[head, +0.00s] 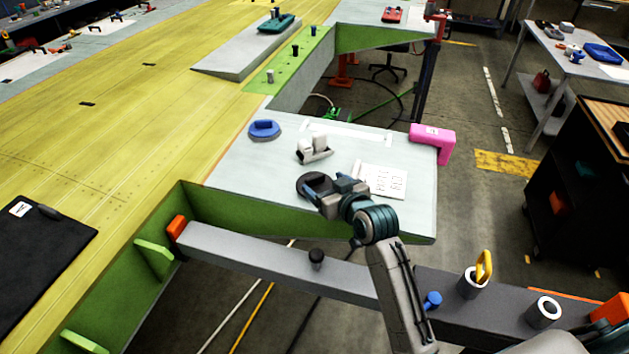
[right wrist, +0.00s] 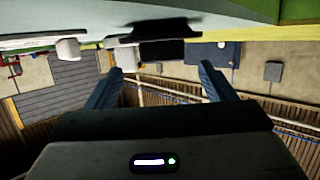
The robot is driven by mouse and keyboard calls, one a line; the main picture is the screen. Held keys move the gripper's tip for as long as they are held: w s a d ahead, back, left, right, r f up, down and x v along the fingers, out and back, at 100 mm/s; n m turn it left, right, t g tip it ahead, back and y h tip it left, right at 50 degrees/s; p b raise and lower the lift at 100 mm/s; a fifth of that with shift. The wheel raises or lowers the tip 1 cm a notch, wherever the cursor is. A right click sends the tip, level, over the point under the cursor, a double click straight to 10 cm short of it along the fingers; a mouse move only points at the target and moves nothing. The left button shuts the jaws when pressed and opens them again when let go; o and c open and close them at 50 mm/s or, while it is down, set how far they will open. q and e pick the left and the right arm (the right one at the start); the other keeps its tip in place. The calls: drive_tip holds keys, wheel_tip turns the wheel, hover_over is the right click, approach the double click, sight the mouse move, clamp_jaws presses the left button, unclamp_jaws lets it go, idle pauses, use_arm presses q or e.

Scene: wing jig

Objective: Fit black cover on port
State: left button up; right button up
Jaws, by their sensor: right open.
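A round black cover (head: 306,187) lies on the pale grey panel (head: 240,165), partly hidden by my right gripper (head: 327,188). In the right wrist view, my right gripper (right wrist: 160,70) is open with a finger on each side, and the black cover (right wrist: 160,28) shows ahead with its dark grip block between the fingertips. No contact is visible. A blue cover (head: 264,128) sits on a round base farther back on the panel. I cannot tell which spot is the port for the black cover. My left gripper is not in view.
A white clamp-like part (head: 314,148), a printed sheet (head: 386,181) and a pink bracket (head: 433,140) are on the panel. A grey beam (head: 240,248) crosses in front, with a black knob (head: 316,257) and pale sockets (head: 545,309). Green ribs stand at left.

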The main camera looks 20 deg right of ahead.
sight(317, 178)
drive_tip(key=p+x, duration=0.3)
drive_tip(key=x, duration=0.1)
drive_tip(key=shift+w+a, duration=0.25)
drive_tip(key=shift+w+a+f, duration=0.15)
drive_tip(key=shift+w+f, duration=0.2)
drive_tip(key=shift+w, duration=0.1)
drive_tip(key=shift+c, duration=1)
drive_tip(key=c, duration=1)
